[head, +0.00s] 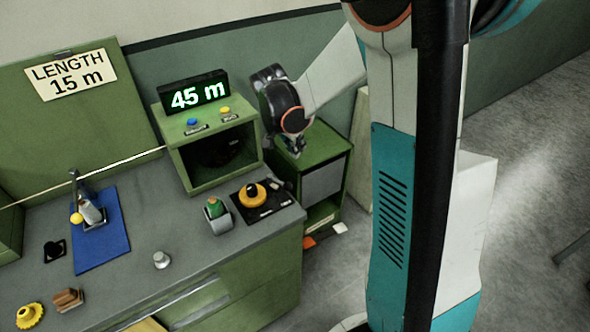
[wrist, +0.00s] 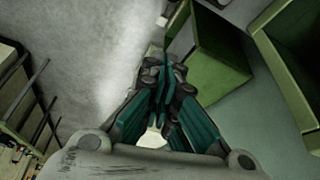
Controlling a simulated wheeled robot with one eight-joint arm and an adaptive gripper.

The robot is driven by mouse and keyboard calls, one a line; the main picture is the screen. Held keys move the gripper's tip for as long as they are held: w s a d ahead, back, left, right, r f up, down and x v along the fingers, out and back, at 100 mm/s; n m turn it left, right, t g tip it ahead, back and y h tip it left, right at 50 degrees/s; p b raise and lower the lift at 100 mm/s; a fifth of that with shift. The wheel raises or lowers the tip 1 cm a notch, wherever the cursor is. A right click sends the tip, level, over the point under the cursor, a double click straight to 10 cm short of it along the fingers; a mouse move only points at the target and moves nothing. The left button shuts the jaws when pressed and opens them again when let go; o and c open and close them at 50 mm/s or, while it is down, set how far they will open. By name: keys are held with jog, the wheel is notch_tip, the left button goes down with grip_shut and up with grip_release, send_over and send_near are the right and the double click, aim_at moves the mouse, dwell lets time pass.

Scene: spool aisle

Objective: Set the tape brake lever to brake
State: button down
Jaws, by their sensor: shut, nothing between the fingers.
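A metal lever with a yellow ball (head: 77,218) stands on a blue plate (head: 104,240) at the left of the bench in the head view. It looks like the tape brake lever; its exact setting is too small to read. A black plate with a yellow knob (head: 252,194) sits near the bench's right end. My gripper (head: 296,149) is shut and empty, above the green cabinet right of the bench, well apart from the lever. In the wrist view my gripper (wrist: 164,62) shows its fingers together; the lever is not visible there.
A green housing (head: 186,170) carries a display (head: 194,92) reading 45 m. A sign (head: 70,74) reads LENGTH 15 m. A pale tape (head: 130,159) crosses the bench's back. A green button (head: 215,209) and a small metal cylinder (head: 162,260) stand on the bench. The floor at right looks mostly clear.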

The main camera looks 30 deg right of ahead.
aim_at(281, 183)
notch_tip(281, 183, down, 10)
jog(key=b, duration=0.4)
jog(key=shift+a, duration=0.2)
jog(key=shift+s, duration=0.1)
jog(key=shift+a, duration=0.1)
dwell(0.3)
